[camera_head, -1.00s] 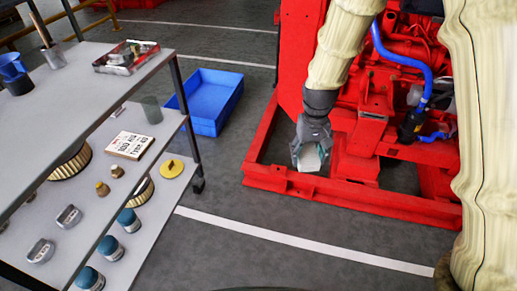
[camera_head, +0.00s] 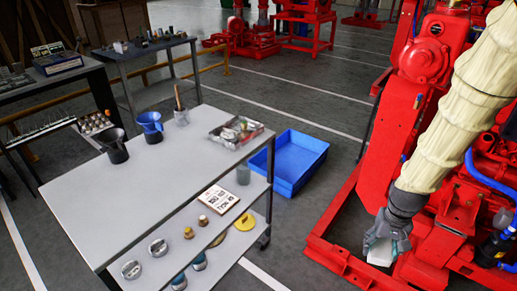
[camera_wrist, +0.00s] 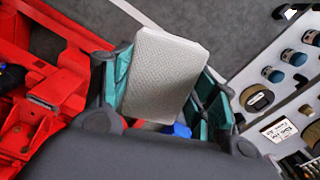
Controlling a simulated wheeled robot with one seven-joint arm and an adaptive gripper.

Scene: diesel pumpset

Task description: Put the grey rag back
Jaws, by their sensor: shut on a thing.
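My gripper (camera_head: 383,246) is at the lower right of the head view, in front of the red pumpset frame (camera_head: 335,258). It is shut on the grey rag (camera_head: 381,256), a pale, textured, folded block. In the wrist view the rag (camera_wrist: 163,72) sits between the teal fingers and sticks out beyond them. The rag is held in the air, apart from the trolley.
A grey shelved trolley (camera_head: 120,195) stands at left with a black jug (camera_head: 113,147), a blue jug (camera_head: 150,127) and a parts tray (camera_head: 236,132) on top. A blue crate (camera_head: 296,160) is on the floor between trolley and pumpset. A workbench (camera_head: 150,48) stands behind.

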